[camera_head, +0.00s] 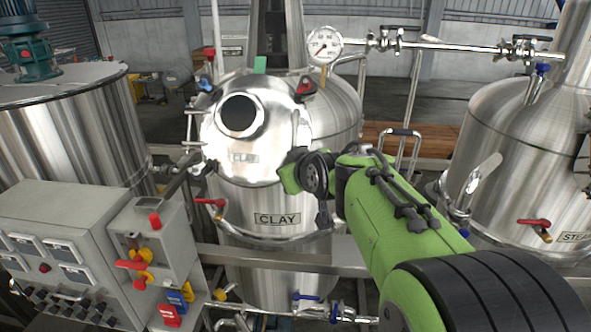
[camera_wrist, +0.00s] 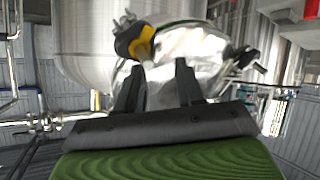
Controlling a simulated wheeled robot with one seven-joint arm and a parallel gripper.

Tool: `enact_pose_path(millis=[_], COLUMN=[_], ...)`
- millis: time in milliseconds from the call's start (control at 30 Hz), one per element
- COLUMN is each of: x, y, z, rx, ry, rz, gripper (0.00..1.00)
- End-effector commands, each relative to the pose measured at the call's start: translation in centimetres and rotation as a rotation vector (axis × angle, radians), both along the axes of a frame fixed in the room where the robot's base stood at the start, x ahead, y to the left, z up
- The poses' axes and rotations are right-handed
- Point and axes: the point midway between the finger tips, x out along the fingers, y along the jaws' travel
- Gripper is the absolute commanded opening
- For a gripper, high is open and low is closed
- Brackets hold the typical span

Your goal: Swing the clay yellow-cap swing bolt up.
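The clay tank (camera_head: 278,255) carries a "CLAY" plate, and its round steel lid (camera_head: 270,158) has a dark round window. In the wrist view, the yellow-cap swing bolt (camera_wrist: 143,44) shows as a black knob with a yellow band. It appears just beyond my fingertips, nearer the left finger; I cannot tell whether they touch. In the head view this bolt is hidden behind my gripper or too small to make out. My gripper (camera_head: 292,160) is at the lid's right edge. In the wrist view my gripper (camera_wrist: 158,70) has its fingers apart, with nothing seen between them.
Green (camera_head: 260,65), red (camera_head: 304,87) and blue (camera_head: 205,83) caps stand around the lid's upper rim. A red-handled valve (camera_head: 211,203) is at its lower left. A control panel (camera_head: 60,255) stands at left, another tank (camera_head: 515,150) at right. A rail (camera_head: 300,262) crosses in front.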

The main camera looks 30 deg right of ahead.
Motion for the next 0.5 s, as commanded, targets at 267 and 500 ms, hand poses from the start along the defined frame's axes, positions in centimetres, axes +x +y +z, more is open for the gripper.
enact_pose_path(millis=[267,500], x=[-1.5,-7.3], y=[0.0,0.8], z=[0.7,3.9], rx=[-0.004,-0.004], ry=[-0.001,-0.006], rz=[-0.007,-0.006], gripper=[0.37,0.37])
